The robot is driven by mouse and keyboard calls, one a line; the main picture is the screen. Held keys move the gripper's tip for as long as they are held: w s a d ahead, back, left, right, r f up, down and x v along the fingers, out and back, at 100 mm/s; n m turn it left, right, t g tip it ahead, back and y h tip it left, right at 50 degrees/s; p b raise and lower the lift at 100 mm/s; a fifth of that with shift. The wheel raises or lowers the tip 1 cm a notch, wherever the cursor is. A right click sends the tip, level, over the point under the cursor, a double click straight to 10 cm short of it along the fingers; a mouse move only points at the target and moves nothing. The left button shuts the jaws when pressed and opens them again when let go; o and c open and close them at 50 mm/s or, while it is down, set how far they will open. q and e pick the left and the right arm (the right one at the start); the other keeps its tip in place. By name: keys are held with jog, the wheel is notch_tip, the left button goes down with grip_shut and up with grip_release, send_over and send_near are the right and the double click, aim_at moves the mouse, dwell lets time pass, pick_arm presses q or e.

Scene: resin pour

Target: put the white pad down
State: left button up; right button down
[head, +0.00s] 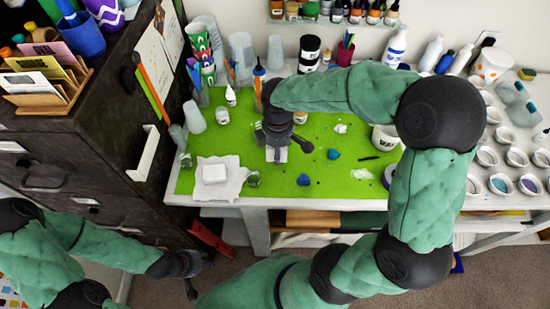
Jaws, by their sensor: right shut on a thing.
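My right gripper (276,150) points down over the middle-left of the green mat (315,180). It is shut on a small white thing, which looks like the white pad (269,154). The dark fingers hide most of it, and only white bits show on either side. I cannot tell whether it touches the mat. My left gripper (194,278) hangs low in front of the dark cabinet, away from the table top. Its fingers are too small and dark to tell open from shut.
A white block (214,173) lies on a crumpled white sheet (232,187) at the mat's left. Blue lumps (303,180), small jars and clear cups stand around the mat. A white tub (384,138) is partly behind my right arm. The mat's front middle is mostly free.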

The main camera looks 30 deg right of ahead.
jog(key=shift+w+f, duration=0.25)
jog(key=shift+f, duration=0.1)
jog(key=f, duration=0.1)
jog(key=f+b, duration=0.1)
jog(key=f, duration=0.1)
jog(key=shift+w+a+f, duration=0.1)
jog(key=shift+w+f, duration=0.15)
jog(key=shift+f, duration=0.1)
jog(key=shift+f, duration=0.2)
